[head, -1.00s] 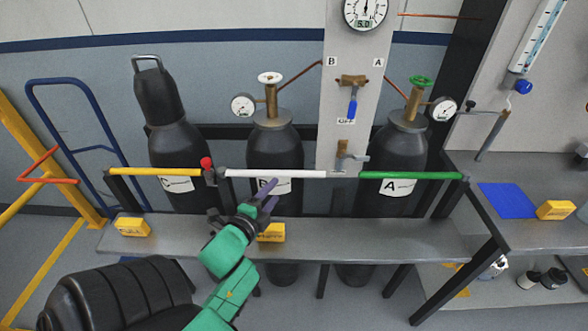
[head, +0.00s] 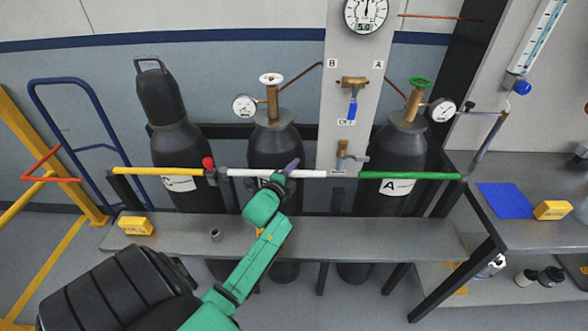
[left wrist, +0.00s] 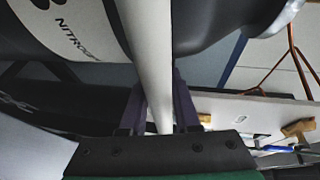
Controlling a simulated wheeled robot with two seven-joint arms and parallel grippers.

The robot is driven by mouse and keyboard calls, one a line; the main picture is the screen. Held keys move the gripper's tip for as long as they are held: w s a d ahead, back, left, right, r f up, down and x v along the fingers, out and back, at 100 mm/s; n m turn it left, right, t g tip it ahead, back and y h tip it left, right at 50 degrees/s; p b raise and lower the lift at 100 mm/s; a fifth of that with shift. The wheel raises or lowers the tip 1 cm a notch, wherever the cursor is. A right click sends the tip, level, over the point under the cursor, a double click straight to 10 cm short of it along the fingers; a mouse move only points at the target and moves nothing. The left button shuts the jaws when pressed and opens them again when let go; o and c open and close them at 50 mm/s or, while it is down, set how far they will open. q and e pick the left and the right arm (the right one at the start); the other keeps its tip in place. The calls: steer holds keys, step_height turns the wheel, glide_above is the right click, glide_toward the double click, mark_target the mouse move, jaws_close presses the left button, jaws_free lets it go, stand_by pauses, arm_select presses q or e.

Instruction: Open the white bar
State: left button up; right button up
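The white bar (head: 311,174) lies level in front of the gas cylinders, in line with a yellow bar on its left and a green bar on its right. My left gripper (head: 284,171) is at the white bar, right of the latch. In the left wrist view, the white bar (left wrist: 153,60) runs between the two purple fingers (left wrist: 159,105), which look spread wider than the bar. Whether a finger touches it is unclear. My right gripper is out of view.
The yellow bar (head: 158,171) and green bar (head: 410,176) flank the white bar. A grey bench (head: 360,236) runs below, with a yellow box (head: 135,225) and a small grey part (head: 216,235). The middle cylinder (head: 272,143) stands close behind the gripper.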

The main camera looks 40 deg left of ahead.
arm_select(q)
jaws_close()
stand_by(1.2)
